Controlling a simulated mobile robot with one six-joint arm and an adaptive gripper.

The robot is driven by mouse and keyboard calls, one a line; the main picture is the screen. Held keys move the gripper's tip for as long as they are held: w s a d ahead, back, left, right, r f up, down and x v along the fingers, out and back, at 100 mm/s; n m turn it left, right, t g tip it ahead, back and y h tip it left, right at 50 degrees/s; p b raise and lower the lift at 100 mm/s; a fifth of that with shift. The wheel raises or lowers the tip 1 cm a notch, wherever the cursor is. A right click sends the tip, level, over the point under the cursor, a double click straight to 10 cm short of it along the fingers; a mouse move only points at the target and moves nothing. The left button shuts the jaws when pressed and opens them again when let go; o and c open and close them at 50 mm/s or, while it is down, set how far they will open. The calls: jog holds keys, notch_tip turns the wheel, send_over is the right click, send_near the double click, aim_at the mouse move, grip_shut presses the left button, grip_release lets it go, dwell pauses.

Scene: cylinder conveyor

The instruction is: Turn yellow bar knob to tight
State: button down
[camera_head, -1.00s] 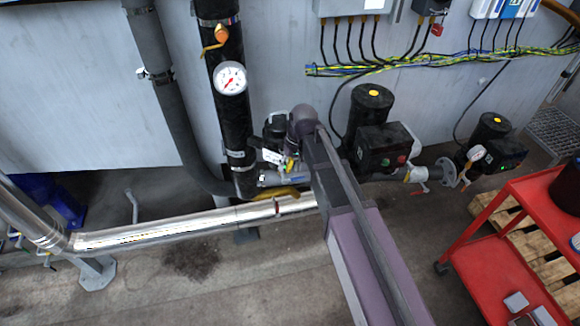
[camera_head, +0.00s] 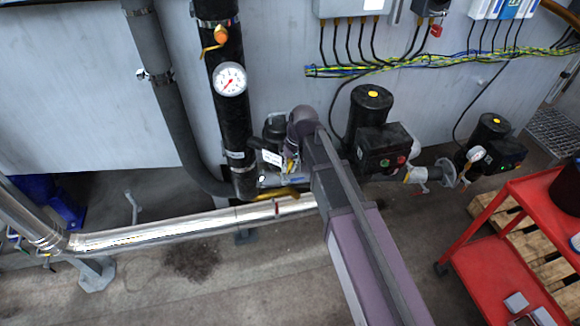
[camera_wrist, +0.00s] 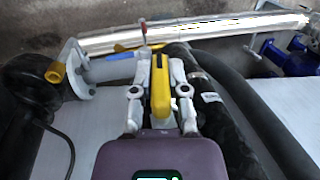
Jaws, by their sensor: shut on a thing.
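The yellow bar knob (camera_wrist: 160,92) stands between the two fingers of my gripper (camera_wrist: 159,76) in the wrist view. The fingers are closed on its sides, and its long bar points up and down in that picture. In the head view my gripper (camera_head: 277,163) is at the pipework right of the black vertical pipe, partly hidden by my own wrist. Only a small bit of yellow shows there, so the knob's angle is hard to tell from that side.
A second yellow lever (camera_head: 279,194) lies below, near the silver pipe (camera_head: 150,235). A pressure gauge (camera_head: 230,79) sits on the black pipe (camera_head: 235,120). A black pump (camera_head: 371,105) stands close right of my wrist. A red cart (camera_head: 490,225) is at the lower right.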

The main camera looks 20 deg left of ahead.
jog(key=shift+f+g+y+b, duration=0.1)
jog(key=shift+g+y+b, duration=0.2)
jog(key=shift+y, duration=0.1)
jog(key=y+b, duration=0.1)
jog(key=g+y+b, duration=0.2)
jog(key=shift+f+y+b, duration=0.25)
jog(key=shift+y+b, duration=0.15)
jog(key=g+y+b, duration=0.2)
jog(key=y+b, duration=0.2)
jog(key=b, duration=0.2)
jog(key=shift+s+g, duration=0.1)
jog(key=shift+g, duration=0.3)
jog(key=g+y+b, duration=0.3)
jog(key=y+b, duration=0.2)
jog(key=b, duration=0.5)
jog(key=shift+a+r+y, duration=0.1)
jog(key=shift+y, duration=0.2)
jog(key=g+y+b, duration=0.1)
jog(key=y+b, duration=0.1)
jog(key=b, duration=0.1)
jog(key=shift+r+g, duration=0.15)
jog(key=shift+g, duration=0.25)
jog(key=shift+r+g+y+b, duration=0.3)
jog(key=shift+y+b, duration=0.2)
jog(key=shift+b, duration=0.35)
jog(key=c, duration=0.6)
grip_release()
jog(key=shift+c, duration=0.2)
